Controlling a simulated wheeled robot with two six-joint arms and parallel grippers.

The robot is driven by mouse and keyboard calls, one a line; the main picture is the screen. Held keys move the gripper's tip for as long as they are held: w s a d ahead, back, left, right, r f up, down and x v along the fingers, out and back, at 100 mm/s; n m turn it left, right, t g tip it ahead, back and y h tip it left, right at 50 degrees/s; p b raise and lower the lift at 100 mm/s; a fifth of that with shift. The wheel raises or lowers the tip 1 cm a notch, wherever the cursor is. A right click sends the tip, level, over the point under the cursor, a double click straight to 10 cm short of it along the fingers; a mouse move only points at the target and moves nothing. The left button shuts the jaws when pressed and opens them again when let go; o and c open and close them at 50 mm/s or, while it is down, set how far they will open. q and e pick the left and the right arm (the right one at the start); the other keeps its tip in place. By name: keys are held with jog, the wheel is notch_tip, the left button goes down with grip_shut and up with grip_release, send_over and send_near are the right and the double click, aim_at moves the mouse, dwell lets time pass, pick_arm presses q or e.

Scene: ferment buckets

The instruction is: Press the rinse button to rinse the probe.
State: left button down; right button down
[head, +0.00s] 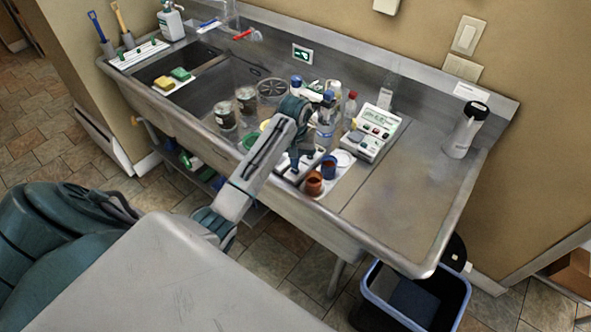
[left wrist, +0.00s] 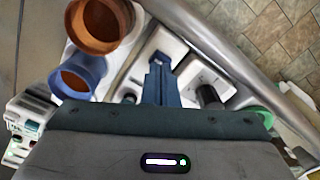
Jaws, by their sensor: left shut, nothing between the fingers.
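My left gripper (head: 300,163) is shut and empty, pointing down over the white station on the sink's front part. In the left wrist view its closed fingers (left wrist: 157,72) reach toward a small blue part (left wrist: 161,57) on a white block (left wrist: 165,44), which may be the rinse button. I cannot tell whether they touch. A second white block (left wrist: 200,74) with a dark cylinder (left wrist: 209,97) stands to the right. A white meter (head: 376,130) with a display stands right of the gripper. The probe cannot be made out clearly. My right gripper is not in view.
An orange cup (head: 314,184) and a blue cup (head: 329,168) stand close beside the gripper. Bottles (head: 349,108) and jars (head: 224,116) stand behind and left. A black-capped white bottle (head: 465,131) is at right. The steel counter (head: 410,190) right of the meter is clear.

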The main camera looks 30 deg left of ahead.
pick_arm(q)
jog(key=shift+f+b, duration=0.3)
jog(key=shift+f, duration=0.75)
jog(key=shift+r+p, duration=0.65)
jog(key=shift+r, duration=2.4)
